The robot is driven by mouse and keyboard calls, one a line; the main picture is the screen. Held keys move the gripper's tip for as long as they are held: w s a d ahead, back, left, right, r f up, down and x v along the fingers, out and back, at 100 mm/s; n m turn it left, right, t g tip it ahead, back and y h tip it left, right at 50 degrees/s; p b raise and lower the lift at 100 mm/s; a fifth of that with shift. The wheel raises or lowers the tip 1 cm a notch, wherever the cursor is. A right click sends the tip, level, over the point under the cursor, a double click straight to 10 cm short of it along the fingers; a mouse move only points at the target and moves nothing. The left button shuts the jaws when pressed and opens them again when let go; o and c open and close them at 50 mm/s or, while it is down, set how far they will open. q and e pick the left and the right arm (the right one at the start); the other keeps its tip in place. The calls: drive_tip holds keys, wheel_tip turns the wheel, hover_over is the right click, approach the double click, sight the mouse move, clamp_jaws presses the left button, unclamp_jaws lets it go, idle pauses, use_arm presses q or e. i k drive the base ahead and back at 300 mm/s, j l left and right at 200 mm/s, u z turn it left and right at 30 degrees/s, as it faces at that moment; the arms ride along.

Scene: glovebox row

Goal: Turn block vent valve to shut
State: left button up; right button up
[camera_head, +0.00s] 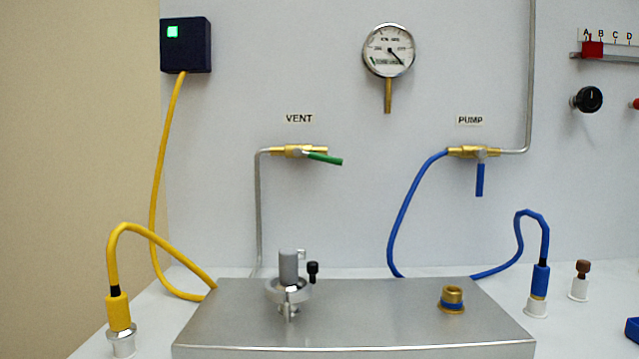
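A brass valve (287,151) sits on the wall under a VENT label (299,118). Its green lever (325,158) points right and slightly down, nearly in line with the valve body. A grey pipe (258,210) runs from its left end down behind the metal block (350,320). On the block stands a grey cylindrical fitting (288,266) with a silver collar and a small black knob (313,268) at its right. I cannot tell whether that knob is a valve. Neither of my grippers is in view.
A PUMP valve (467,153) has its blue lever (480,179) pointing straight down. A gauge (388,50) hangs between the valves. A brass port (452,299) is on the block. Yellow (157,180) and blue (404,215) hoses flank it. The wall around the green lever is clear.

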sight(298, 152)
drive_tip(key=k+u, duration=0.15)
drive_tip(key=u, duration=0.2)
drive_tip(key=k+u, duration=0.2)
drive_tip(key=u, duration=0.15)
drive_tip(key=k+u, duration=0.2)
drive_tip(key=u, duration=0.15)
